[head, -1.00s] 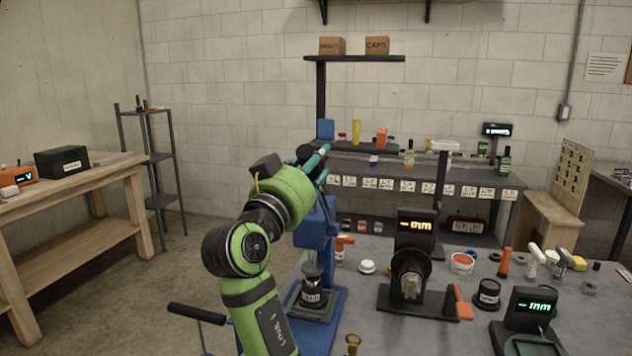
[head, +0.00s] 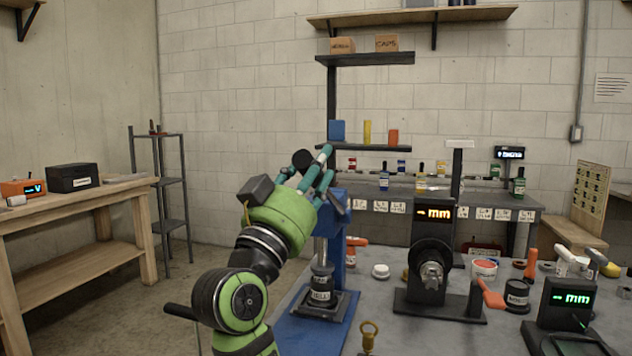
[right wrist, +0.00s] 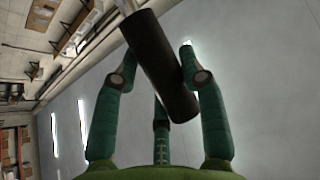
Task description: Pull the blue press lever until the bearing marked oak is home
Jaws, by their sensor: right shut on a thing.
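The blue press (head: 338,232) stands at the left end of the grey bench. Its metal ram (head: 320,250) comes down over a dark cylindrical piece (head: 320,283) with a white label too small to read; I cannot tell how far any bearing is seated. My right gripper (head: 312,166) is above the press, its teal fingers shut around the lever's black grip (head: 302,160). In the right wrist view the black grip (right wrist: 160,65) on a metal rod lies across the fingers. The blue part of the lever is not clear. My left gripper is not in view.
A black gauge stand (head: 432,255) with a lit display is right of the press.

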